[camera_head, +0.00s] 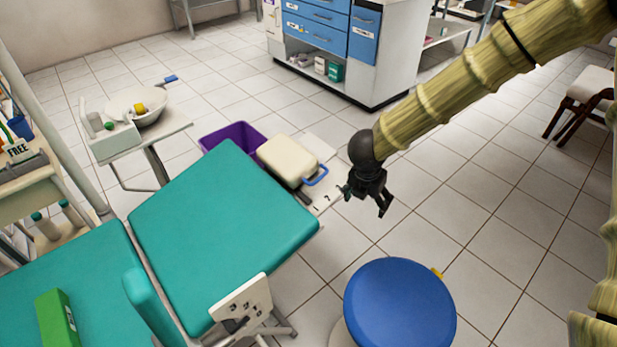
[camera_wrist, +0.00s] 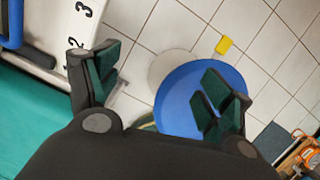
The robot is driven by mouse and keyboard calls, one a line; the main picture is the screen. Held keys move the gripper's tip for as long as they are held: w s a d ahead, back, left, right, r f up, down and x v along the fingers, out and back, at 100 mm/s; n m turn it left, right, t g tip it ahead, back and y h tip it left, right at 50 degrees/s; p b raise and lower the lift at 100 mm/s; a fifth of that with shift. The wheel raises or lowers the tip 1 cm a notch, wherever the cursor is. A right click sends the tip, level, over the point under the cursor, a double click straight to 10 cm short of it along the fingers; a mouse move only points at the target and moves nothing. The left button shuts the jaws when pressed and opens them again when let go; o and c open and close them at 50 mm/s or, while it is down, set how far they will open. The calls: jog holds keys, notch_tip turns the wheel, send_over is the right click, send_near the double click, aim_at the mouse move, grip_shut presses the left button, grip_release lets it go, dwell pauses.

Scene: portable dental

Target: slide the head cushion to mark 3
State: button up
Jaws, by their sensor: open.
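The cream head cushion (camera_head: 288,159) lies beyond the upper right part of the teal chair. Its blue handle (camera_head: 316,177) faces my gripper, and a blue part like it shows at the left edge of the wrist view (camera_wrist: 13,25). A white scale plate (camera_head: 325,196) extends from the cushion's near end. In the wrist view, the marks 2 and 3 are readable on the plate (camera_wrist: 76,50). My gripper (camera_head: 366,200) is open and empty, right of the handle and apart from it. In the wrist view its fingers (camera_wrist: 157,90) are spread, with the plate beside the left finger.
The teal chair (camera_head: 215,225) fills the left and centre. A blue round stool (camera_head: 400,308) stands below my gripper in the head view. A purple bin (camera_head: 232,133) is behind the chair. A blue-drawer cabinet (camera_head: 330,45) stands at the back.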

jog(key=shift+c, duration=0.5)
jog(key=c, duration=0.3)
jog(key=shift+w+d+f+n, duration=0.1)
jog(key=shift+w+d+n, duration=0.05)
jog(key=shift+n, duration=0.15)
jog(key=c, duration=0.3)
jog(key=w+d+n+t, duration=0.1)
jog(key=w+n, duration=0.1)
jog(key=n, duration=0.1)
jog(key=w+d+f+n+t, duration=0.1)
jog(key=w+n+t, duration=0.1)
jog(key=n, duration=0.2)
jog(key=w+d+n+t, duration=0.1)
jog(key=w+n+t, duration=0.1)
jog(key=n, duration=0.1)
jog(key=shift+w+d+f+y, duration=0.15)
jog(key=shift+w+f+y, duration=0.1)
jog(key=shift+f+y, duration=0.1)
jog(key=c, duration=0.4)
jog(key=s+a+r+n+t+y, duration=0.15)
jog(key=a+n+y, duration=0.35)
jog(key=n, duration=0.8)
jog(key=s+a+n+t+y, duration=0.25)
jog(key=n+y, duration=0.45)
jog(key=n, duration=0.6)
jog(key=shift+h, duration=0.25)
jog(key=x, duration=1)
jog(key=shift+w+a+f, duration=0.1)
jog(key=shift+w+a, duration=0.05)
jog(key=shift+a, duration=0.2)
